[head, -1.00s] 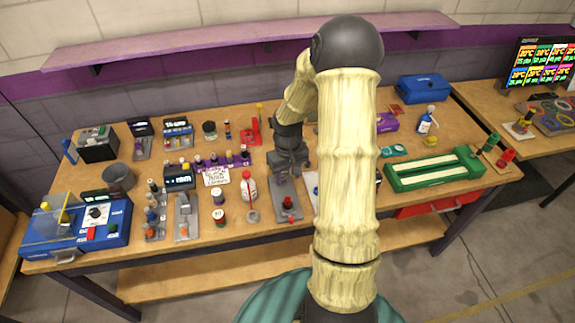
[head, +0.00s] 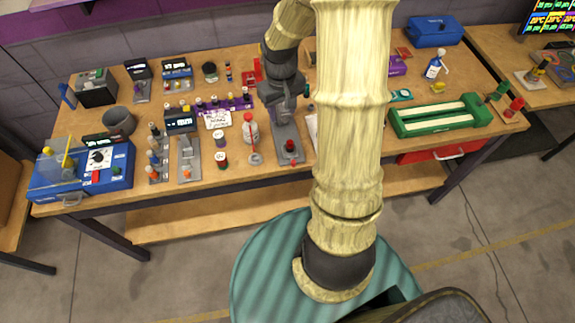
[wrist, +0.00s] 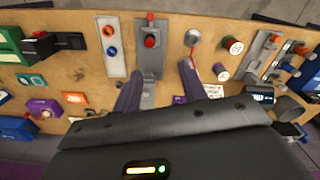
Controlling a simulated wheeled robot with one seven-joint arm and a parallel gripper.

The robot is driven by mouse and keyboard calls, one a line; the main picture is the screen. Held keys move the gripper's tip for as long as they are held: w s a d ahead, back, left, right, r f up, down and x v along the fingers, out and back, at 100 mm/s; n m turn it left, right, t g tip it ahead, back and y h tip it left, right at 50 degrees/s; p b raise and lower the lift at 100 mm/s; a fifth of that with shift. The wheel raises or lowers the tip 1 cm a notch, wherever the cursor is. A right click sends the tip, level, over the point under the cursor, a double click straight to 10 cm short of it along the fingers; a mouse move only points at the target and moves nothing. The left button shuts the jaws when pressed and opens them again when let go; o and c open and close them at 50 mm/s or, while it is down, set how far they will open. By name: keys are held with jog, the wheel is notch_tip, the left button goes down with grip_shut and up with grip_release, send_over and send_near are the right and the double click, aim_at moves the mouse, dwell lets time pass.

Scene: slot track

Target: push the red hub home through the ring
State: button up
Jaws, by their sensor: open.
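A grey slot track plate (head: 281,133) lies near the table's front edge, and it also shows in the wrist view (wrist: 149,64). The red hub (head: 290,146) appears as a red knob on the plate, toward its front end; in the wrist view the red knob (wrist: 150,41) is beyond my fingertips. A smaller red piece (wrist: 150,17) is at the plate's front end. My gripper (wrist: 160,72) is open and empty, its two fingers spread over the plate's rear part, apart from the knob. In the head view my gripper (head: 283,108) hides the plate's back end. I cannot make out the ring.
In the wrist view a pale panel with blue and orange-red rings (wrist: 110,45) lies close on the other side. A green slotted box (head: 440,117) is farther right. The front floor is clear.

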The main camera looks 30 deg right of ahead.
jog(key=s+a+r+t, duration=0.2)
jog(key=s+a+r, duration=0.3)
jog(key=s+a, duration=0.5)
jog(key=shift+s+r, duration=0.3)
jog(key=shift+s, duration=0.25)
jog(key=shift+w+a, duration=0.1)
jog(key=shift+c, duration=0.6)
